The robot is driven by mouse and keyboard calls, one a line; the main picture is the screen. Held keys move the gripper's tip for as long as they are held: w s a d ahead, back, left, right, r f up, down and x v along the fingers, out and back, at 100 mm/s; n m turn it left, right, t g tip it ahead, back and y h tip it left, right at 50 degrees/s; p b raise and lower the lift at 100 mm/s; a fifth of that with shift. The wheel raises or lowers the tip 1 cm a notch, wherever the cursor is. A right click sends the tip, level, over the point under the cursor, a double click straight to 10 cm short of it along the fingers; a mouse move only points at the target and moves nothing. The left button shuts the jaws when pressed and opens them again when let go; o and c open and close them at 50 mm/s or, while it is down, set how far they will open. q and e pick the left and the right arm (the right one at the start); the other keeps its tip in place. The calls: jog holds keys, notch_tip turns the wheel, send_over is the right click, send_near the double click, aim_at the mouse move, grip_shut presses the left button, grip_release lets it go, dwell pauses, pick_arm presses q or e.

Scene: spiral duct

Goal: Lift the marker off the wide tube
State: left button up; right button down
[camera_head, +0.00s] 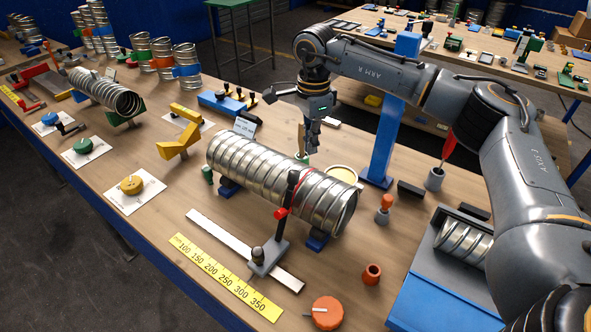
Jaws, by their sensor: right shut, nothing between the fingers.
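The wide tube (240,160) is a shiny spiral-ribbed metal duct lying on blue supports (318,241) in the middle of the bench. My right gripper (312,146) is shut and empty, pointing down just beyond the tube. My left gripper is out of view.
A white rail (220,236) and a yellow scale (222,275) lie in front of the tube. A blue post (389,125) stands right of my gripper. A red-handled tool in a cup (435,178), orange pieces and a blue tray (430,298) crowd the right side.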

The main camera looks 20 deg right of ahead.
aim_at(295, 171)
dwell(0.6)
jog(key=shift+f, duration=0.1)
jog(key=shift+f+b, duration=1.45)
jog(key=shift+f, duration=0.7)
jog(key=shift+a, duration=0.1)
jog(key=shift+s+a+r, duration=0.15)
jog(key=shift+s+a, duration=0.55)
jog(key=shift+a, duration=0.5)
jog(key=shift+s+a+r, duration=0.15)
jog(key=shift+s+a, duration=0.6)
jog(key=shift+a, duration=0.45)
jog(key=shift+s+a+r, duration=0.15)
jog(key=shift+s+a, duration=0.55)
jog(key=shift+a, duration=0.5)
jog(key=shift+w+d+b, duration=0.35)
jog(key=shift+w+d, duration=0.2)
jog(key=shift+d, duration=0.35)
jog(key=shift+r+p, duration=2.55)
jog(key=shift+r, duration=2.05)
jog(key=shift+f, duration=0.15)
